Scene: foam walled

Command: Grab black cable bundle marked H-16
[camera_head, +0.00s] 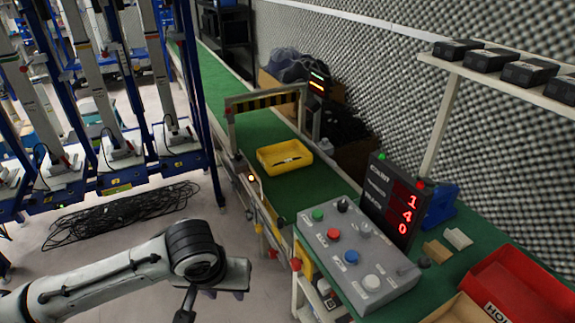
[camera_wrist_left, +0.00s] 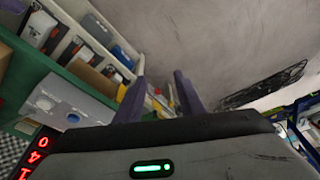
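A black cable bundle (camera_head: 120,222) lies loosely coiled and spread on the grey floor, in front of the blue racks at the left of the head view. It also shows in the left wrist view (camera_wrist_left: 262,86), at the right. I cannot read an H-16 mark on it. My left gripper (camera_head: 225,293) is in the lower middle of the head view, to the right of the bundle and apart from it. In the left wrist view its two purple-grey fingers (camera_wrist_left: 160,90) stand apart with nothing held between them. My right gripper is in neither view.
A green-topped conveyor (camera_head: 215,90) runs along the right with a yellow tray (camera_head: 285,157), a grey button panel (camera_head: 355,255) and a red bin (camera_head: 515,285). Blue racks (camera_head: 150,178) stand behind the bundle. Bare floor (camera_head: 80,255) lies between my arm and the bundle.

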